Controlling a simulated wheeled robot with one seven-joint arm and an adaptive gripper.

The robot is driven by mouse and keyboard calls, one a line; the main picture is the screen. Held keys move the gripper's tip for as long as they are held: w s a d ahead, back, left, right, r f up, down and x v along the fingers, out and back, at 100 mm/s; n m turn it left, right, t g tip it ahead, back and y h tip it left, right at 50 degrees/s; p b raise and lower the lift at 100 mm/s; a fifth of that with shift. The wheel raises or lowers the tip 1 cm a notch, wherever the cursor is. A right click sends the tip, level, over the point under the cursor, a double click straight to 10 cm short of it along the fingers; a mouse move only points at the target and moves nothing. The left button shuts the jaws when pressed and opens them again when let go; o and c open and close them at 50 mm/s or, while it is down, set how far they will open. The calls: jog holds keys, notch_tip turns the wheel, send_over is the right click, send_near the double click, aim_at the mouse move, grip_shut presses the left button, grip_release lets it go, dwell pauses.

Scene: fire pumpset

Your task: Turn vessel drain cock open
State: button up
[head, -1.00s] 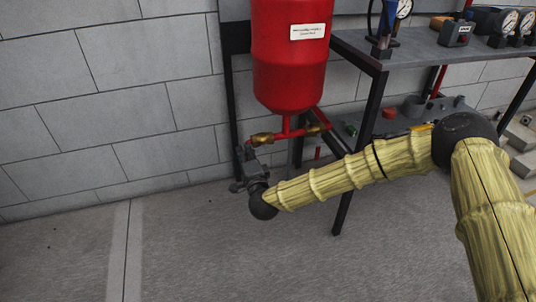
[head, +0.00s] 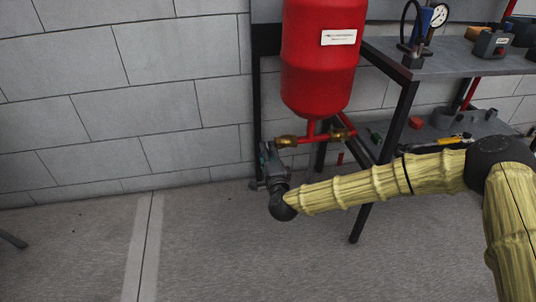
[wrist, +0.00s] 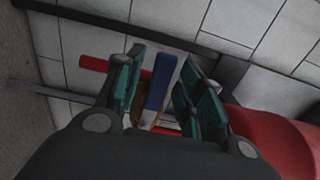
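The red vessel (head: 318,65) hangs in front of the block wall, with a red pipe and brass fittings below it. The drain cock's brass body (head: 286,141) sits at the left end of this pipe. Its blue lever (wrist: 161,82) stands between my fingers in the wrist view. My gripper (head: 266,152) is beside the cock in the head view, and its teal-padded fingers (wrist: 155,85) are spread either side of the lever. The lever is nearer the right finger; I cannot tell whether they touch. The cock's body is mostly hidden in the wrist view.
A dark steel bench (head: 440,62) with gauges and tools stands to the right, its front leg (head: 385,160) close to my forearm. A second brass fitting (head: 343,133) is right of the cock. The floor at left (head: 90,250) is mostly clear.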

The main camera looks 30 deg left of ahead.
jog(key=v, duration=1.2)
dwell(0.5)
jog(key=s+d+f+n+g+h, duration=0.2)
jog(key=s+d+f+n+g, duration=0.15)
jog(key=s+d+f, duration=0.5)
jog(key=s+d+f+n+g+h, duration=0.25)
jog(key=s+d+f+g, duration=0.2)
jog(key=d+f, duration=0.75)
jog(key=s+d+f+n+g+h+p, duration=0.1)
jog(key=s+d+f+g+h, duration=0.1)
jog(key=s+d, duration=0.65)
jog(key=s+d+f+n+g+h, duration=0.25)
jog(key=s+d, duration=0.25)
jog(key=d, duration=0.6)
jog(key=s+d+f+n+g+h+p, duration=0.1)
jog(key=s+d+f+g+h, duration=0.1)
jog(key=s+d, duration=0.6)
notch_tip(320, 180, up, 38)
jog(key=w+d+p, duration=0.1)
jog(key=w+p, duration=0.1)
jog(key=p, duration=3.5)
jog(key=shift+d+f+p, duration=0.2)
jog(key=shift+d+p, duration=0.15)
jog(key=shift+p, duration=0.05)
